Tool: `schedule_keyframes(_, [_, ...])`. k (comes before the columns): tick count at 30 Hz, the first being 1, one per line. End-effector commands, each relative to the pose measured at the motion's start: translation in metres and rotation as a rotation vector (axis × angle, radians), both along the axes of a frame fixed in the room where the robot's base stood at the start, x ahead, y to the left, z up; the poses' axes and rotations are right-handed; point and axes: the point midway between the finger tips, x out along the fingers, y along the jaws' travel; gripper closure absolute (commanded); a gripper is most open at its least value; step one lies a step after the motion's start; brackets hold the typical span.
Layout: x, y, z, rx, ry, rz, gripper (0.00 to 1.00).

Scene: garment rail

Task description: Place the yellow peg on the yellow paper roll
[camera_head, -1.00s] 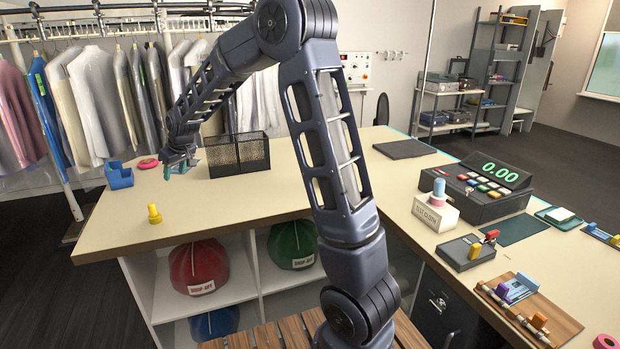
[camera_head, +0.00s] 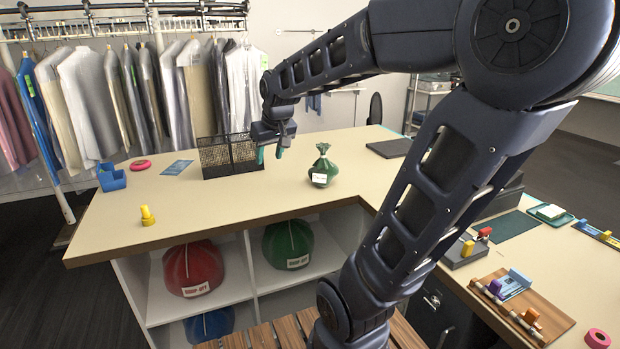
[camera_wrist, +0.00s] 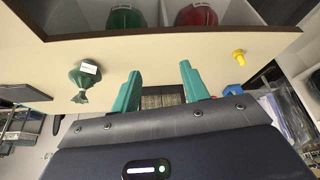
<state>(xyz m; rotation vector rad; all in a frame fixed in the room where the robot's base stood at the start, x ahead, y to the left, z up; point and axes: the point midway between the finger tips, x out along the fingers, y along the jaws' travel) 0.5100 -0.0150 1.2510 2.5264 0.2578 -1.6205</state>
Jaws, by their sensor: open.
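A small yellow piece (camera_head: 147,215) with a wider base stands upright on the left part of the counter. It also shows in the wrist view (camera_wrist: 239,57), to the right of my fingers. It looks like the yellow peg. Another small yellow piece (camera_head: 467,248) stands on a dark device at the right; I cannot tell whether it is the yellow paper roll. My gripper (camera_head: 271,153) is open and empty above the counter, by the right end of a black mesh basket. Its teal fingers stand apart in the wrist view (camera_wrist: 160,78).
The black mesh basket (camera_head: 228,160) stands at the back of the counter. A green tied bag (camera_head: 322,170) stands right of my gripper. A blue holder (camera_head: 111,178) and pink ring (camera_head: 140,165) lie back left. A wooden board (camera_head: 520,300) with coloured pieces lies right. The counter's front middle is clear.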

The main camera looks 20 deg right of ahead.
Motion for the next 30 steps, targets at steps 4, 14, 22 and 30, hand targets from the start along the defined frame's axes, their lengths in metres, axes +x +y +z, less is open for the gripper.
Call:
schedule_keyframes(4, [-0.047,-0.028,-0.004,0.003,0.006,-0.076,0.55])
schedule_keyframes(14, [-0.121,-0.061,-0.023,0.010,0.024,-0.197,0.55])
schedule_keyframes(22, [-0.131,-0.065,-0.028,0.011,0.030,-0.215,0.55])
schedule_keyframes(30, [-0.131,-0.065,-0.027,0.012,0.030,-0.213,0.55])
